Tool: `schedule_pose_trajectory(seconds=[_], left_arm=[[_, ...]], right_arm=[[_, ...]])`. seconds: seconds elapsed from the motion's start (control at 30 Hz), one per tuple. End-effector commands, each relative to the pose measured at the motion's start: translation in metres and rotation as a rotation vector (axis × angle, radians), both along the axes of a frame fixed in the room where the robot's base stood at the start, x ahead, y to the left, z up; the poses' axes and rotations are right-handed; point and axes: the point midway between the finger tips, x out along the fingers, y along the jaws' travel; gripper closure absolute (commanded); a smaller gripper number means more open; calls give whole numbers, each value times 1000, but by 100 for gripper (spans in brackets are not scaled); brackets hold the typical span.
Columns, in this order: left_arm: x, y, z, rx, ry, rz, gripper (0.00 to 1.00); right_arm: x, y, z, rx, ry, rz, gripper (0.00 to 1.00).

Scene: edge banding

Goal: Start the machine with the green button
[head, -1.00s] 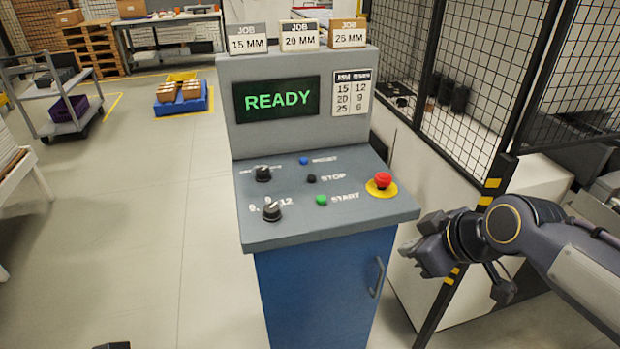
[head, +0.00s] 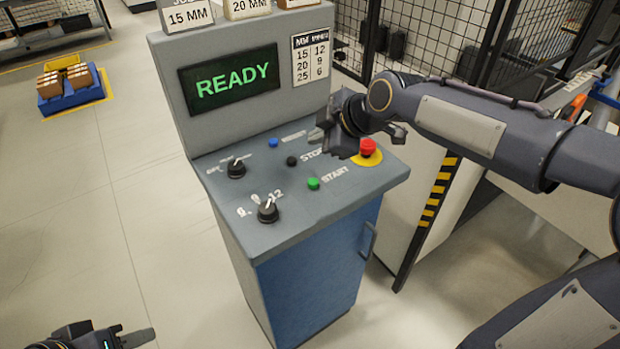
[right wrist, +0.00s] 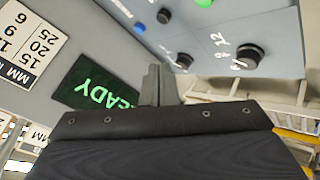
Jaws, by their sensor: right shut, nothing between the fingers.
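The green START button (head: 313,184) sits on the sloped grey panel of the control console, and it also shows at the top edge of the right wrist view (right wrist: 203,3). The console's screen (head: 229,79) reads READY in green. My right gripper (head: 318,137) is over the back of the panel, behind the green button and apart from it. Its fingers are shut and empty, also seen in the right wrist view (right wrist: 158,84). My left gripper (head: 137,338) is partly in view at the bottom left, away from the console; its jaw opening is unclear.
A red emergency stop (head: 368,147) on a yellow base is right of START, close under my right forearm. The black STOP button (head: 292,161), blue button (head: 273,143) and two black knobs (head: 267,210) share the panel. A mesh fence (head: 430,45) stands behind on the right.

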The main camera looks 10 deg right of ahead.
Motion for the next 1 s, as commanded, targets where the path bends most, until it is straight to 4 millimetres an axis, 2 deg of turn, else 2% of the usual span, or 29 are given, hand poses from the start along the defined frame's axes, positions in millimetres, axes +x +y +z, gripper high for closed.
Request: schedule_pose_trajectory(seconds=[0.17,0.37,0.77,0.8,1.0], left_arm=[[0,0,-1,0,0,0,64],[0,0,-10,0,0,0,64],[0,0,-47,0,0,0,64],[0,0,-55,0,0,0,64],[0,0,-69,0,0,0,64]], right_arm=[[0,0,-2,1,1,0,100],[0,0,-14,1,3,-1,100],[0,0,-68,1,3,-1,100],[0,0,-76,0,2,-1,100],[0,0,-89,1,1,-1,100]])
